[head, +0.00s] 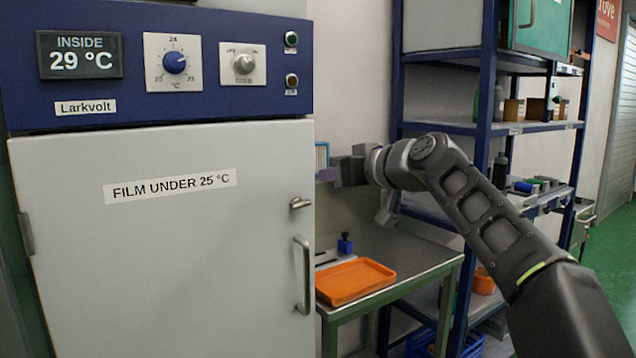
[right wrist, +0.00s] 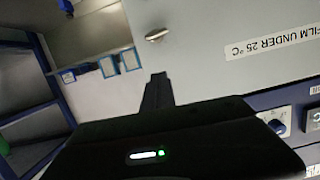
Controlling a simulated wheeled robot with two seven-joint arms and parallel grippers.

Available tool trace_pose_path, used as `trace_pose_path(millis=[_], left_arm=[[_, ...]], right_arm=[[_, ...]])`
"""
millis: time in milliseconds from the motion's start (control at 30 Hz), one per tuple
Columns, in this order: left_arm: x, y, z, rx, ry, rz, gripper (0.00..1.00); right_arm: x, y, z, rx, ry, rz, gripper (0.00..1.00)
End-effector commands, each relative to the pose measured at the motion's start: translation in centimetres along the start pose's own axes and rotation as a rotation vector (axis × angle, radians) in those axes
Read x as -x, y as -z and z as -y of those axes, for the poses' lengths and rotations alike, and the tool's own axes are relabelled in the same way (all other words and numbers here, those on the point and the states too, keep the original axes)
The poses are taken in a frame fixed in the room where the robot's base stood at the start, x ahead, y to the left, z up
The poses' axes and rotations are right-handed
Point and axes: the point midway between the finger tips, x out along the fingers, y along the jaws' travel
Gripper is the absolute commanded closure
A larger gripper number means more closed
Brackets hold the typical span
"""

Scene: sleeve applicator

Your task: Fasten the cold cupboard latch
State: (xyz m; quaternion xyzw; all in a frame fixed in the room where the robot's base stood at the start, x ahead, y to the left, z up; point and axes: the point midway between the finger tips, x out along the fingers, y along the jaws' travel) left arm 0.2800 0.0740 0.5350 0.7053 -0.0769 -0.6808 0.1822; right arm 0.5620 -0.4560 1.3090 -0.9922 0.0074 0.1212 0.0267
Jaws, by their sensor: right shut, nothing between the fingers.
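The cold cupboard (head: 150,270) has a pale door labelled "FILM UNDER 25 °C". The door looks closed, though a small gap could not be made out. Its latch (head: 300,203) is a small metal lever near the door's right edge, lying roughly level, above the bar handle (head: 304,275). The latch also shows in the right wrist view (right wrist: 157,35). My right gripper (head: 328,174) is just right of the door edge, a little above the latch and apart from it. Its fingers (right wrist: 158,78) are shut and empty. My left gripper is not in view.
The control panel above the door has a display (head: 80,55) reading 29 °C and a blue dial (head: 174,62). A bench with an orange tray (head: 355,281) stands right of the cupboard. A blue shelf rack (head: 484,110) stands behind my right arm.

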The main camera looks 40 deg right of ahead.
Motion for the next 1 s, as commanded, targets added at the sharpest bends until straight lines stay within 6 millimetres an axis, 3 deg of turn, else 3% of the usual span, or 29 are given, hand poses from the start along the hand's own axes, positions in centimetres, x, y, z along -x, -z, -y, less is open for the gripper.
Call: trace_pose_path(millis=[233, 1000], left_arm=[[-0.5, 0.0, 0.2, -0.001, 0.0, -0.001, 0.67], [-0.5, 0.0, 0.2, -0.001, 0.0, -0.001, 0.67]], right_arm=[[2.7, -0.1, 0.1, 0.001, 0.0, 0.001, 1.0], [2.9, 0.0, 0.1, 0.001, 0.0, 0.001, 1.0]])
